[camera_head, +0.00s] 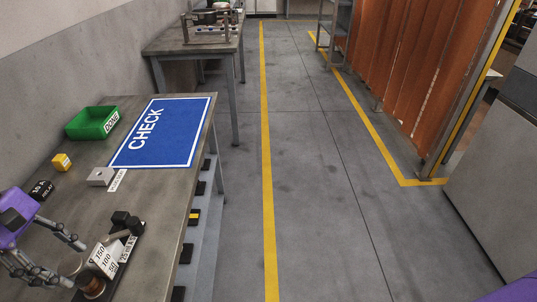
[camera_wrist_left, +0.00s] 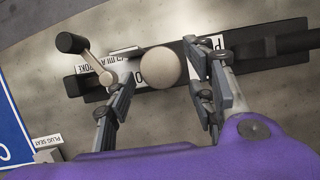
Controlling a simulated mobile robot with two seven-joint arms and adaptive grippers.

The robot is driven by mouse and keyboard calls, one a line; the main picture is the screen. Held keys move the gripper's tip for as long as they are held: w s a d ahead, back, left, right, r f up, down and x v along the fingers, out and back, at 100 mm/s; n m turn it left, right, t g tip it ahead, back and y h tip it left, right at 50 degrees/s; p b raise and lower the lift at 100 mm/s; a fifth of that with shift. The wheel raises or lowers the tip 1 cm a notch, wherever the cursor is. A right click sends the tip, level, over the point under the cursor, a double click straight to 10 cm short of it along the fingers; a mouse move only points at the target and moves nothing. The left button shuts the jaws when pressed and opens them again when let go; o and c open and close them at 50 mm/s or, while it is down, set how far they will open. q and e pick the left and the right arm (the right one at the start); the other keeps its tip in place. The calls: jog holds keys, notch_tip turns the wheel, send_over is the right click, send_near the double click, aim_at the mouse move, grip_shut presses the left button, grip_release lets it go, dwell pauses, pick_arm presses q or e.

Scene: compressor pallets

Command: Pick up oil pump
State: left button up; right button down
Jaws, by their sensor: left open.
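My left gripper (camera_head: 72,263) is open over the near left of the workbench. In the left wrist view its two fingers (camera_wrist_left: 158,62) are on either side of a round beige top (camera_wrist_left: 165,67), with gaps visible. This top is on a black-based fixture (camera_wrist_left: 262,48), which has a lever with a black knob (camera_wrist_left: 71,43) and white labels. In the head view the fixture shows a copper-brown cylinder (camera_head: 92,284) and a card (camera_head: 106,258) reading 150, 100, 50. No label naming the oil pump is legible. My right gripper is out of view.
The workbench (camera_head: 160,215) also holds a green bin (camera_head: 93,122), a yellow block (camera_head: 61,162), a black relay box (camera_head: 41,190), a grey block (camera_head: 100,176) and a blue CHECK mat (camera_head: 165,135). A second table (camera_head: 170,40) stands behind. The floor aisle is clear.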

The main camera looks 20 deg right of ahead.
pick_arm(q)
jog(key=shift+x, duration=1.4)
jog(key=c, duration=1.3)
grip_shut()
jog(key=shift+r, duration=0.1)
